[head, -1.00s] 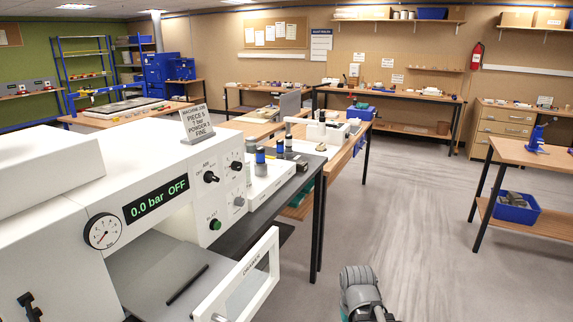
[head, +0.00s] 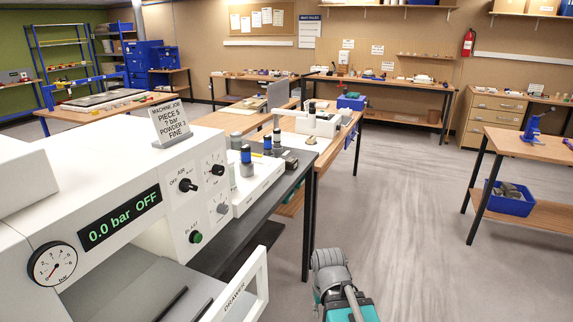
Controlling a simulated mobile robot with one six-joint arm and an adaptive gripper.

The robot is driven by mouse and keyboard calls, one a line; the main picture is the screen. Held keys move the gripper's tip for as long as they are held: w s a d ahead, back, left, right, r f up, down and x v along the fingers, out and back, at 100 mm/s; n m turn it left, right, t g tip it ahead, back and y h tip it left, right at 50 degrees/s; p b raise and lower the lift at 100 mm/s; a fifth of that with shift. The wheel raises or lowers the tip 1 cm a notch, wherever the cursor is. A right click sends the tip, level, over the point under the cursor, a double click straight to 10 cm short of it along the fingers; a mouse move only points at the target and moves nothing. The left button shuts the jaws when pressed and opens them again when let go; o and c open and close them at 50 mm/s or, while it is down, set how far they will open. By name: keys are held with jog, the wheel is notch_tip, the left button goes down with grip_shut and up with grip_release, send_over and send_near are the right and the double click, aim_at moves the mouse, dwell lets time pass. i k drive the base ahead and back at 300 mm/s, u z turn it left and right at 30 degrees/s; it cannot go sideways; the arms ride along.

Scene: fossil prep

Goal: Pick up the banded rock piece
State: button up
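I cannot make out a banded rock piece in the head view. A small tan lump (head: 311,141) lies on the bench beyond the white machine, too small to tell its markings. Several grey-brown rocks (head: 512,191) lie in a blue bin (head: 511,206) on the low shelf of the right bench; I see no clear banding on them. Part of my arm shows at the bottom centre, but my gripper is out of view.
A white blasting cabinet (head: 150,215) reading "0.0 bar OFF" fills the left, with its drawer front (head: 240,292) jutting out. A sign (head: 170,121) stands on top. The grey floor (head: 400,220) is open between it and the right bench (head: 525,146).

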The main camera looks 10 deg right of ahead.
aim_at(291, 163)
jog(key=z, duration=1.8)
jog(key=i, duration=2)
jog(key=u, duration=0.05)
